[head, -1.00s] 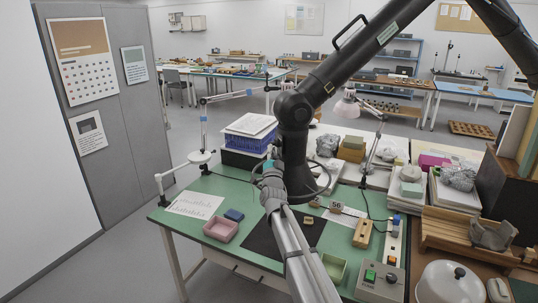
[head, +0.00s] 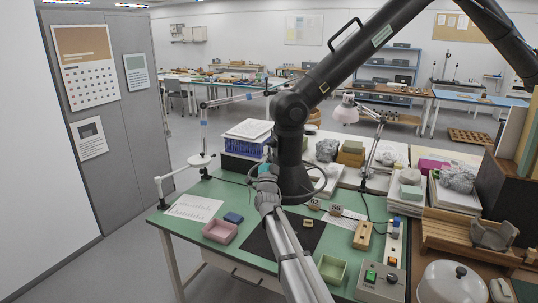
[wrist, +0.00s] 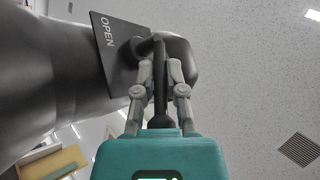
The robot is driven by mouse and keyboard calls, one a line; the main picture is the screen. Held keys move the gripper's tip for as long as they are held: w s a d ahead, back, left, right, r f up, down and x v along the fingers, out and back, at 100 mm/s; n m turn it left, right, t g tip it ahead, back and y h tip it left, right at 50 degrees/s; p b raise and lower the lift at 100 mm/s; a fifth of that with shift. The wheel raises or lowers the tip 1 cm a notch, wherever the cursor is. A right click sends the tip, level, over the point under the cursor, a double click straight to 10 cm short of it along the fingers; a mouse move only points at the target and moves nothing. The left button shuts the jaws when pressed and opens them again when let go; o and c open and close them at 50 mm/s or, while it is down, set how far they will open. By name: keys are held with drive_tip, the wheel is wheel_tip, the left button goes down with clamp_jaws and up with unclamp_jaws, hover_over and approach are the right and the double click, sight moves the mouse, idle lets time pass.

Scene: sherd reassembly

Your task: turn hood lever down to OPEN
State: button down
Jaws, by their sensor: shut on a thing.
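The black fume hood (head: 295,183) hangs at the end of a jointed black duct arm above the green table. My gripper (head: 266,180) is at the left side of the hood in the head view, small and partly merged with the dark parts there. In the wrist view my gripper (wrist: 160,75) has its two grey fingers on either side of the dark hood lever (wrist: 160,98), shut on it. The lever runs upright in the picture from a rounded pivot to a dark knob near the teal palm. A dark plate (wrist: 114,45) lettered OPEN is left of the pivot.
The green table (head: 190,236) carries a pink tray (head: 220,231), a green tray (head: 332,269), a dark mat and a control box (head: 381,280). A lamp stands to the right of the hood. A blue crate (head: 246,147) is behind it on the left.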

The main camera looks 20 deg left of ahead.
drive_tip(key=c, duration=0.8)
unclamp_jaws()
drive_tip(key=shift+w+f, duration=0.1)
drive_tip(key=shift+o, duration=0.5)
